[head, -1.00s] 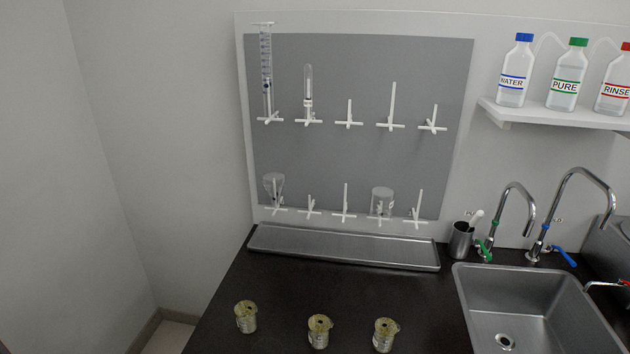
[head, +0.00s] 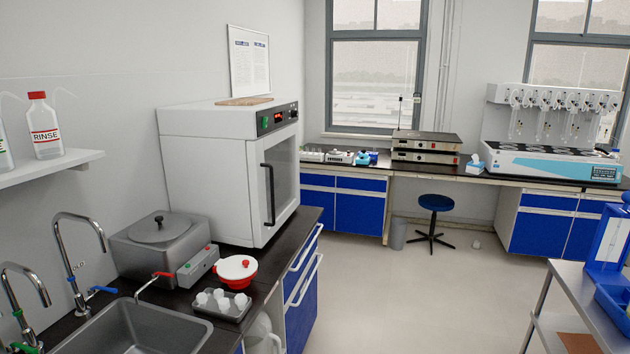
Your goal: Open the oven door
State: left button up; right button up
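The oven (head: 215,165) is a white box on the dark counter, left of centre in the head view. Its glass door (head: 284,185) faces right and appears shut. A black vertical handle (head: 269,195) sits on the door's near side. A control panel with a green switch and a red display runs above the door. Neither of my grippers shows in the view.
A sink (head: 135,330) is nearer. Open floor (head: 420,290) lies right of the counter. A stool (head: 434,203) stands farther back.

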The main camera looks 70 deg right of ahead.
aim_at(273, 159)
jog(key=l+z, duration=0.1)
jog(key=z, duration=1.85)
